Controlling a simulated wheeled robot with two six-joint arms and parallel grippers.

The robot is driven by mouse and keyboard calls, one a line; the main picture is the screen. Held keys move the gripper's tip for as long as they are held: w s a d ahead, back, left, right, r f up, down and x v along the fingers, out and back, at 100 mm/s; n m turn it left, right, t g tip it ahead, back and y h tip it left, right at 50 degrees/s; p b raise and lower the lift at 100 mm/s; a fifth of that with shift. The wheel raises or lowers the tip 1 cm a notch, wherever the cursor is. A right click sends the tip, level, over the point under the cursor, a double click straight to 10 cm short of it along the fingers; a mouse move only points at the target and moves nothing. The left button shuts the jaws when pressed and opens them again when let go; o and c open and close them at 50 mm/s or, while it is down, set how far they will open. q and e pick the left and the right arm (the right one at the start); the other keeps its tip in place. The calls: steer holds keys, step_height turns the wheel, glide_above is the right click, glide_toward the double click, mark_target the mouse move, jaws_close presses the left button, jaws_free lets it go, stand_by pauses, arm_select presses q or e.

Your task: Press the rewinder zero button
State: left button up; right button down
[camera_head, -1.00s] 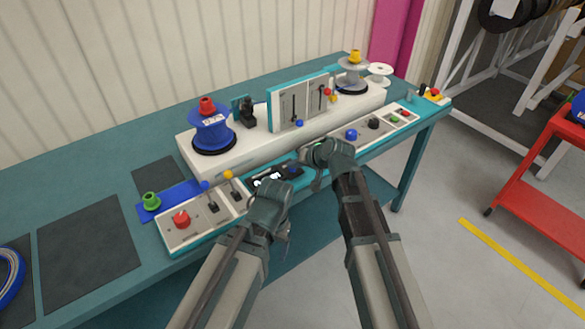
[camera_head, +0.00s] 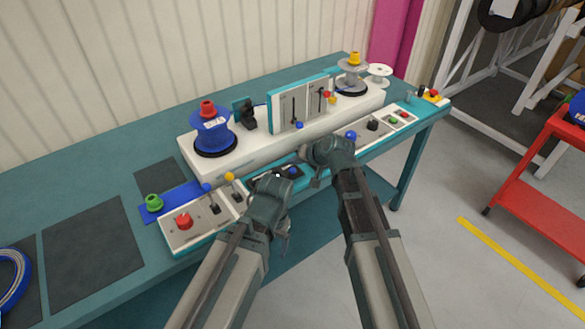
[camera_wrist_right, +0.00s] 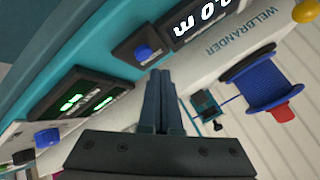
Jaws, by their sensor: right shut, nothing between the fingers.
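The rewinder (camera_head: 180,148) is a long white machine on the teal bench. In the right wrist view a blue button (camera_wrist_right: 143,51) sits in a dark housing beside a display (camera_wrist_right: 200,20) with white characters, only partly in frame. My right gripper (camera_wrist_right: 159,72) is shut and empty, its fingertips close below this button in the picture; I cannot tell whether they touch. In the head view my right gripper (camera_head: 309,160) is over the front panel's middle. My left gripper (camera_head: 280,180) is just left of it, partly covering a display; its jaws are not clear.
A blue reel (camera_head: 212,135) and a grey reel (camera_head: 352,76) stand on the machine. A red knob (camera_head: 184,221) is on the left panel. Another display with green digits (camera_wrist_right: 85,98) and a blue knob (camera_wrist_right: 47,138) show in the right wrist view.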

step_height(320, 180, up, 4)
steer(key=p, duration=0.3)
steer(key=shift+r+p, duration=0.2)
steer(key=shift+p, duration=0.2)
stand_by(0.3)
steer(key=s+d+f+n+g+h, duration=0.1)
steer(key=s+g+h, duration=0.1)
steer(key=s, duration=0.6)
steer(key=s+d+f+n+g+h, duration=0.2)
steer(key=s+h, duration=0.1)
steer(key=s, duration=0.6)
steer(key=s+d+f+n+g+h+p, duration=0.1)
steer(key=s+d+f+g+h, duration=0.1)
steer(key=s, duration=0.6)
steer(key=shift+s+d+f+g+h, duration=0.15)
steer(key=shift+s+d+g+h, duration=0.15)
steer(key=shift+g, duration=0.3)
